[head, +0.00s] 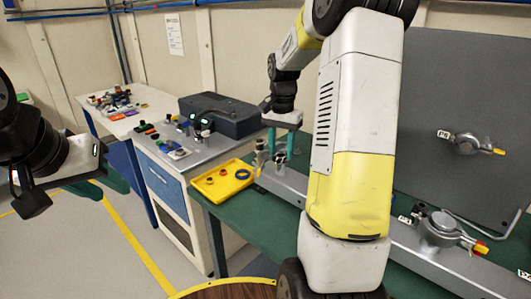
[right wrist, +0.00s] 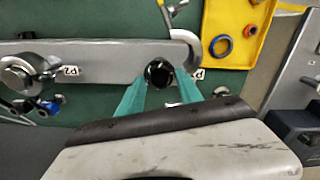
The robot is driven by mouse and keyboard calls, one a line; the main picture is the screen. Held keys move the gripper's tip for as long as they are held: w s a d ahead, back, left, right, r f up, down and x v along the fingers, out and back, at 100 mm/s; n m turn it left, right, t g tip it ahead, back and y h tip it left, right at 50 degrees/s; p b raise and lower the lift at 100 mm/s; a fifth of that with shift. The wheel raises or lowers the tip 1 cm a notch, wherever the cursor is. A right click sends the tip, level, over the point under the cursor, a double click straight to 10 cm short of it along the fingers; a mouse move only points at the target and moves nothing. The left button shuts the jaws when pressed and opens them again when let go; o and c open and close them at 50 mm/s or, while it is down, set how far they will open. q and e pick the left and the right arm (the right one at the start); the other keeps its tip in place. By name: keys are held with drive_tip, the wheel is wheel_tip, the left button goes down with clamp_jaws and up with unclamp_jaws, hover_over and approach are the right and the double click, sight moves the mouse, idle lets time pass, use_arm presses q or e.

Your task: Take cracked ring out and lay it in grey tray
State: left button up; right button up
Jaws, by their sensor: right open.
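My right gripper (head: 281,158) is over the far end of the grey metal rail (head: 286,186). Its teal fingers are apart in the right wrist view (right wrist: 160,92), with a dark round fitting (right wrist: 159,73) showing between them; I cannot tell whether they touch it. No cracked ring can be made out. A yellow tray (head: 206,191) beside the rail holds a blue ring (right wrist: 221,45) and an orange ring (right wrist: 250,30). I cannot identify a grey tray. My left gripper (head: 107,186) is off to the left, its green fingers apart and empty.
A clamped metal fitting (head: 438,229) stands on the rail at right; another (head: 465,144) is on the grey upright panel. A side bench (head: 200,150) carries a dark grey box (head: 228,116) and several small coloured parts. My right arm hides the rail's middle.

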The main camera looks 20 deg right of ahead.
drive_tip(key=shift+f, duration=0.3)
clamp_jaws()
drive_tip(key=shift+r, duration=0.1)
